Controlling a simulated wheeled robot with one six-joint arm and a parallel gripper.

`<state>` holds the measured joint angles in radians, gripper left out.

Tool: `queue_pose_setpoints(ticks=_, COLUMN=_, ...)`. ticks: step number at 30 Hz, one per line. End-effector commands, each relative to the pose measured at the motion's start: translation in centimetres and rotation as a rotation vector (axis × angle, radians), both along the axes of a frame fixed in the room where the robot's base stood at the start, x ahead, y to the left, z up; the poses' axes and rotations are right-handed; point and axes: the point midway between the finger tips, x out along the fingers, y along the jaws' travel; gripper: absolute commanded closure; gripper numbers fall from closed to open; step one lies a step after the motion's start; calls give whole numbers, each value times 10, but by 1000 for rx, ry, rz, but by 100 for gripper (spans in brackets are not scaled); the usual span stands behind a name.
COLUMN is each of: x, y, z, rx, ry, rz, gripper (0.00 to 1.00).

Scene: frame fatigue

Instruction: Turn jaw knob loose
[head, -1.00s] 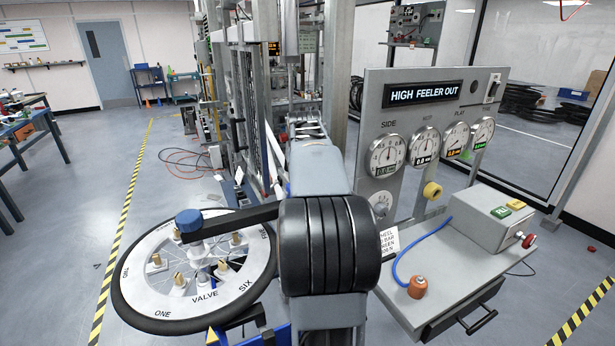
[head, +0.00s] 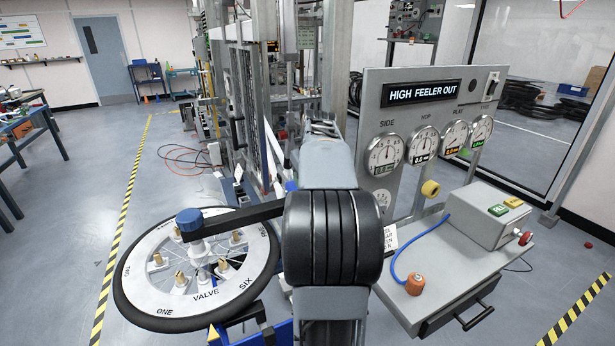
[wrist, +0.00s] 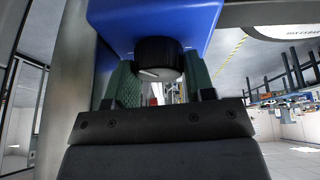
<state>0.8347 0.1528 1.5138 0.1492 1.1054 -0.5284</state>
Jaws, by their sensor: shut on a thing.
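In the wrist view a black round knob (wrist: 158,58) with a pale pointer line sits on the underside of a blue block (wrist: 150,18). My gripper (wrist: 160,84) has its green-padded fingers on either side of the knob and is shut on it. In the head view my gripper and the knob are hidden behind my own arm. A spoked wheel with a black tyre (head: 128,295) lies flat at the left, under a dark arm with a blue cap (head: 189,219).
A metal frame stands behind my arm.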

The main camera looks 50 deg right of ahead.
Motion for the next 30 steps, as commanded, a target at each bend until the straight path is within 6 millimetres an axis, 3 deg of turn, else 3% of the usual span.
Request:
queue_pose_setpoints(ticks=9, x=0, y=0, z=0, rx=-1, ry=2, rz=0, gripper=74)
queue_pose_setpoints(ticks=10, x=0, y=0, z=0, rx=-1, ry=1, rz=0, gripper=48)
queue_pose_setpoints(ticks=17, x=0, y=0, z=0, rx=-1, ry=1, rz=0, gripper=26)
queue_pose_setpoints(ticks=25, x=-1, y=0, z=2, rx=-1, ry=0, rz=0, gripper=26)
queue_pose_setpoints(ticks=30, x=-7, y=3, z=19, rx=-3, ry=-2, rz=-1, gripper=26)
